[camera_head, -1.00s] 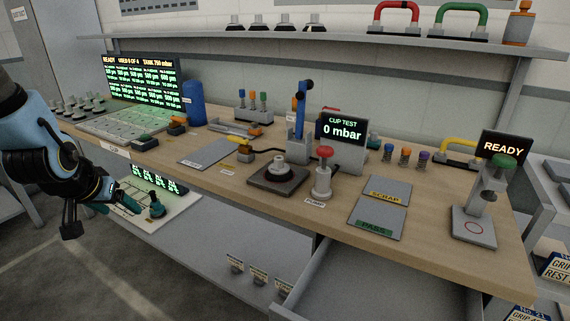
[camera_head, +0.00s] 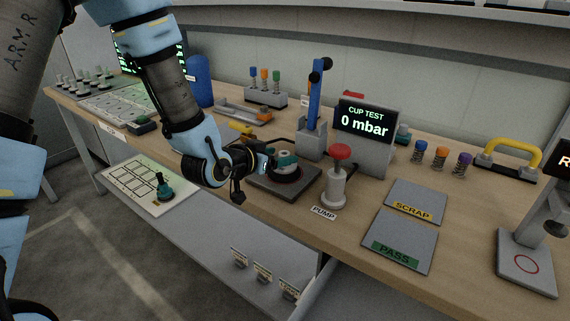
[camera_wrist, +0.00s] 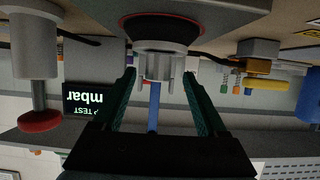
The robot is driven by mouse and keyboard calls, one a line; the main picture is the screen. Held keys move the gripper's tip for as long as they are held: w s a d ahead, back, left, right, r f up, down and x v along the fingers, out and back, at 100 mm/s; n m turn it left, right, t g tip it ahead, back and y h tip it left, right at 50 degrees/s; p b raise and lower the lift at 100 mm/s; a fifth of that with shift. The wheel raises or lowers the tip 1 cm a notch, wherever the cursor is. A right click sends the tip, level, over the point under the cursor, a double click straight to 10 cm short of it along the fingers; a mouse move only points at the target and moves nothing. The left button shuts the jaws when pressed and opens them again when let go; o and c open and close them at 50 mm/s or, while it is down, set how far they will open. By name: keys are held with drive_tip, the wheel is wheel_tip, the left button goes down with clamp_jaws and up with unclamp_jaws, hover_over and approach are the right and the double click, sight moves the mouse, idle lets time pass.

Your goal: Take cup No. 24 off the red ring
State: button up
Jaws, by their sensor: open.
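A cup with a pale grey neck (camera_wrist: 163,62) and a dark, wide lower part sits on the square dark test plate (camera_head: 262,183). A red ring (camera_wrist: 196,21) shows around its base in the wrist view, which is upside down. No number is readable on it. My gripper (camera_wrist: 160,76) is open, with its green fingers on either side of the cup's neck and visible gaps beside it. In the head view my gripper (camera_head: 284,161) reaches the cup from the left and partly hides it.
The red-topped pump (camera_head: 338,180) stands close to the right of the plate. The display (camera_head: 362,124) reading 0 mbar and a blue lever (camera_head: 315,95) stand behind. The SCRAP plate (camera_head: 415,203) and PASS plate (camera_head: 399,242) lie to the right. A yellow-topped block (camera_wrist: 258,50) is near.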

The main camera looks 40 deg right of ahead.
sight(290, 154)
drive_tip(key=shift+p+x, duration=1.3)
drive_tip(key=shift+x, duration=1.4)
drive_tip(key=shift+s+f, duration=0.1)
drive_tip(key=shift+s, duration=0.05)
drive_tip(key=shift+c, duration=0.2)
clamp_jaws()
